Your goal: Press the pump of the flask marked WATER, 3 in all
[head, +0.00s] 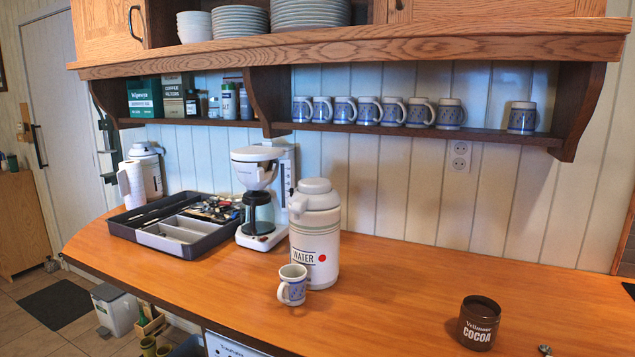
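The flask marked WATER (315,250) stands upright on the wooden counter, just right of the coffee maker. It is off-white with a grey pump top (315,193), a red dot and a spout facing left toward the front. A white mug with a blue pattern (292,287) stands upright close in front of the flask, below the spout side. I cannot see what is in the mug. Neither of my grippers shows in the head view.
A dark utensil tray (122,227) and the coffee maker (256,172) stand left of the flask. A second flask (150,170) is at the back left. A brown cocoa tin (479,322) stands at the front right. The shelf (420,131) with mugs overhangs behind.

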